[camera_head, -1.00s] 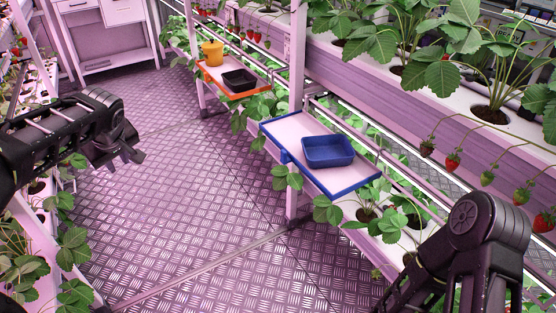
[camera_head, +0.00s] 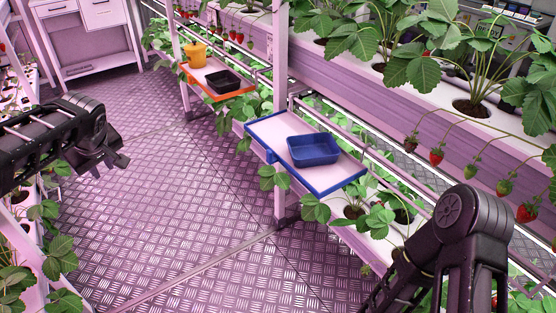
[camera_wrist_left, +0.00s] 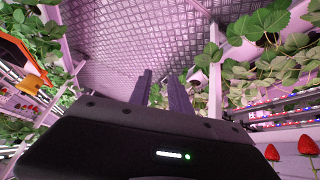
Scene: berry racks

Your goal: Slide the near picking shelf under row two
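The near picking shelf (camera_head: 268,128) is a pale board with a blue rim and a blue tray (camera_head: 313,151) on it. It juts from the rack on the right, above lower plants. My left gripper (camera_head: 116,162) is at the left over the floor, well apart from the shelf. In the left wrist view its two fingers (camera_wrist_left: 163,92) stand apart with nothing between them. My right arm fills the lower right of the head view; its fingertips do not show. The row two label is not readable.
A white upright (camera_head: 281,180) stands at the near shelf. Strawberry plants (camera_head: 480,70) hang over the right. The metal floor (camera_head: 180,200) is clear.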

